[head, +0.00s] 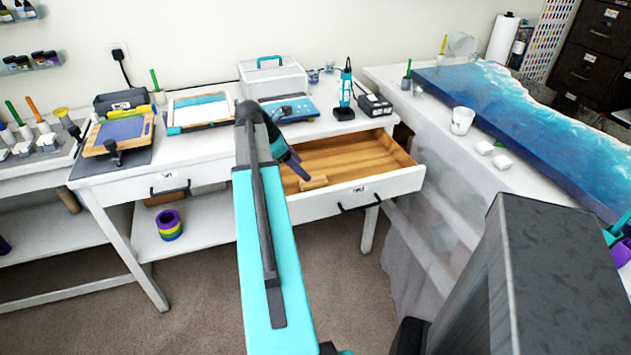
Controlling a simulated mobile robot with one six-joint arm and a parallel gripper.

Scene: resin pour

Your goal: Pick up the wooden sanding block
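The wooden sanding block (314,183) looks like a small light-brown block. It lies in the front left part of the open drawer (384,187), close to the inside of the drawer's front panel. My arm reaches up from the bottom of the head view and bends down over the drawer's left side. My gripper (301,172) points down just behind and above the block. The gripper is small and dark here, and its fingers are partly hidden by my arm. I cannot tell whether they are apart or touch the block.
The drawer is otherwise empty. The white bench (215,146) above it carries a framed blue panel (200,110), a white toolbox (273,80) and a teal handheld tool (346,88). A table with a blue resin slab (520,110) and a white cup (462,121) stands close on the right.

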